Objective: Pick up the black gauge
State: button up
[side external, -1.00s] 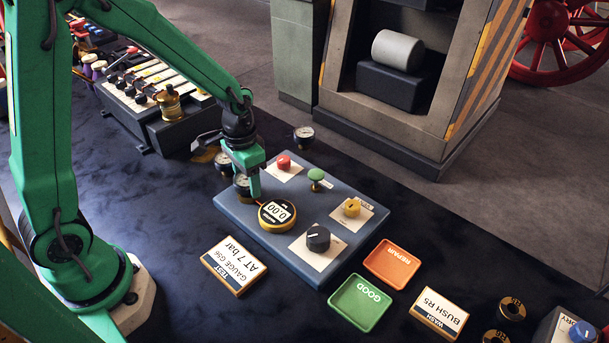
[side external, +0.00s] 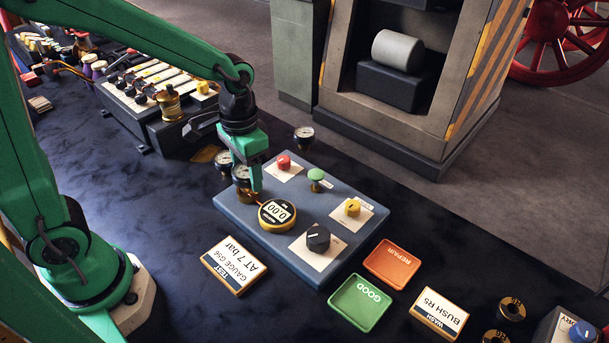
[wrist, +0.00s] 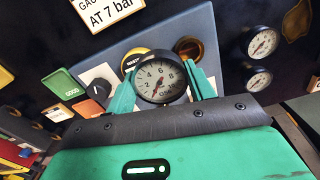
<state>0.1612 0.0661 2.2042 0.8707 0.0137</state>
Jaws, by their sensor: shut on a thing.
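The black gauge (wrist: 160,80), with a white dial and a black rim, sits between the two fingers of my gripper (wrist: 162,88) in the wrist view. A finger presses on each side of it, and its face is toward the wrist camera. In the side external view my gripper (side external: 250,181) is near the left corner of the blue-grey panel, and the held gauge (side external: 241,173) is partly hidden by the fingers. Its underside is hidden, so its clearance above the bench is hard to tell.
Two similar gauges stand near, one left of my gripper (side external: 223,161) and one behind the panel (side external: 303,135). The panel (side external: 330,207) carries a yellow-rimmed display (side external: 277,215) and several knobs. A green GOOD tray (side external: 361,302) and an orange REPAIR tray (side external: 392,263) lie in front.

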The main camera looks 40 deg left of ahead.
jog(key=s+d+r, duration=0.3)
jog(key=d, duration=0.2)
jog(key=shift+r, duration=0.3)
jog(key=shift+d, duration=0.15)
jog(key=w+d+f, duration=0.1)
jog(key=w+d, duration=0.1)
jog(key=d, duration=1.2)
jog(key=w+d+f, duration=0.1)
jog(key=d+f, duration=0.1)
jog(key=d, duration=1.2)
jog(key=w+a+f, duration=0.1)
jog(key=w+f, duration=0.1)
jog(key=w, duration=0.1)
jog(key=w+a+f, duration=0.1)
jog(key=w+f, duration=0.1)
jog(key=w, duration=0.2)
jog(key=w+a+f, duration=0.2)
jog(key=w, duration=0.2)
jog(key=shift+f, duration=2.35)
jog(key=shift+f, duration=0.2)
